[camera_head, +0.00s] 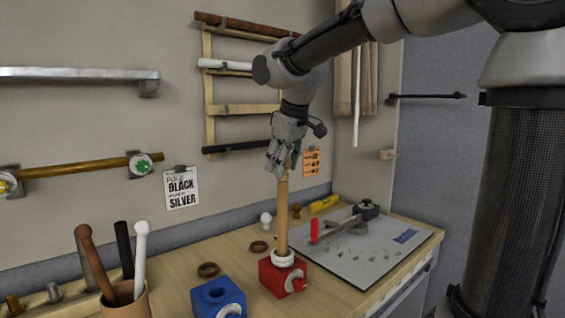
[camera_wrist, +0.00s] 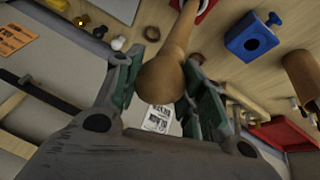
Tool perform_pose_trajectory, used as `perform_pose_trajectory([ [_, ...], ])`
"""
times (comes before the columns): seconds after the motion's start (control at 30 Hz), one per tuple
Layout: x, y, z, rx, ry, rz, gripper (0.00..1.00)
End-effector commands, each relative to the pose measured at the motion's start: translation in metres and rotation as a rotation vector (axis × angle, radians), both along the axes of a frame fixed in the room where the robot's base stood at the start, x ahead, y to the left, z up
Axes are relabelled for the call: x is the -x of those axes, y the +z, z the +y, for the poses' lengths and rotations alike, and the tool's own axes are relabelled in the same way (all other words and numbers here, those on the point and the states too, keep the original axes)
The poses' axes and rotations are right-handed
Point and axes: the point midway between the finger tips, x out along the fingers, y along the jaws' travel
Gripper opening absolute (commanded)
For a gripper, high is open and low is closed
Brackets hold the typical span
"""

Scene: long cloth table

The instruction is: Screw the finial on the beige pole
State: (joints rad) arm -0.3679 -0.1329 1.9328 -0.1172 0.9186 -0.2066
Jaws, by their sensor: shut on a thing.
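The beige pole (camera_head: 283,215) stands upright in a red clamp block (camera_head: 283,279), with a white ring (camera_head: 283,258) around its foot. My gripper (camera_head: 280,162) is right above the pole's top, pointing down, its fingers closed around a finial. In the wrist view the finial is a round tan wooden ball (camera_wrist: 160,82) between the two green-padded fingers. The pole (camera_wrist: 180,35) runs away behind it, in line with the ball. The finial and pole appear to meet, but the joint is hidden, so I cannot tell how far it is threaded.
A blue clamp block (camera_head: 218,296) stands front left, beside a cup of rods (camera_head: 126,304). Brown rings (camera_head: 208,269), a white finial (camera_head: 266,219) and a brown one (camera_head: 296,210) lie behind. A grey board (camera_head: 370,262) with a red-handled tool lies right. Wall racks hold rods.

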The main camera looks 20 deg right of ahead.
Motion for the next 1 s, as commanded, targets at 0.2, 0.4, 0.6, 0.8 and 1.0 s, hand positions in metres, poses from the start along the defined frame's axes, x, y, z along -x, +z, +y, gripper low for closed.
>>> perform_pose_trajectory([
  [0.2,0.0,0.0001,0.0011,0.002,-0.267,0.0,0.19],
  [0.4,-0.0001,0.0008,0.0002,-0.002,-0.406,-0.002,0.19],
  [0.6,-0.0002,0.0011,-0.0002,-0.003,-0.413,-0.002,0.19],
  [0.8,-0.0001,0.0007,-0.0002,-0.002,-0.412,-0.001,0.65],
  [1.0,0.0,0.0003,-0.0003,-0.003,-0.411,0.0,0.65],
])
